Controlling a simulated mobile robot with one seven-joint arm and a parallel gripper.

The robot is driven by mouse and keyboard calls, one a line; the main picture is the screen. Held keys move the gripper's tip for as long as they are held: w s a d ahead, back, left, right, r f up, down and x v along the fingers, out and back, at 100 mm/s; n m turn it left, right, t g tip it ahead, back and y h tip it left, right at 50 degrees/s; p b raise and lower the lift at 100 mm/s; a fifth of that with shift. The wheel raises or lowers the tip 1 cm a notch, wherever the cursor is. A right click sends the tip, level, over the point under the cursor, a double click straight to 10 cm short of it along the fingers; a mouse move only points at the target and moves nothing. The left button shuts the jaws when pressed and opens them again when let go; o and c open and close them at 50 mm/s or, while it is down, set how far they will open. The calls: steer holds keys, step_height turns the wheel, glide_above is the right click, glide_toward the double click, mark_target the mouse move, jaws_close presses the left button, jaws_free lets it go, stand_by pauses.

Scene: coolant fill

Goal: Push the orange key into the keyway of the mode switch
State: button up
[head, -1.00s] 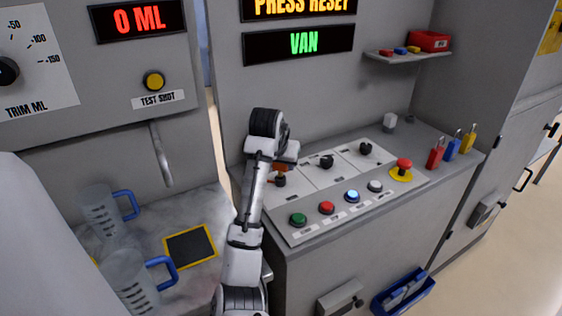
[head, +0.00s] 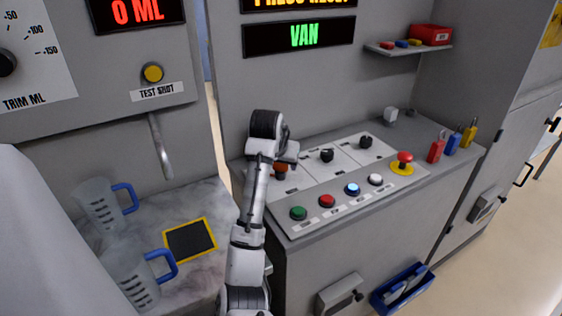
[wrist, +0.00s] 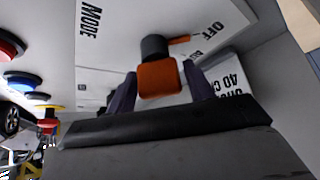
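The orange key (wrist: 158,80) is between the two dark fingers of my gripper (wrist: 160,70), which appear to touch its sides. The dark round mode switch (wrist: 154,46) lies just beyond the key, with an orange pointer at its side toward OFF. The key overlaps the switch in this view, so its tip and the keyway are hidden. In the head view my gripper (head: 286,158) is over the left switch of the panel, with the orange key (head: 280,168) right above the dark switch body.
The console (head: 330,210) has two more dark knobs, a row of coloured buttons and a red emergency button (head: 404,160). Padlocks (head: 452,145) stand at its right end. Jugs (head: 130,270) are on the left counter. The displays read VAN and 0 ML.

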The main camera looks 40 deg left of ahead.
steer(key=shift+o, duration=1.2)
steer(key=v, duration=1.4)
steer(key=shift+p, duration=0.35)
steer(key=shift+f, duration=0.1)
steer(key=shift+c, duration=0.4)
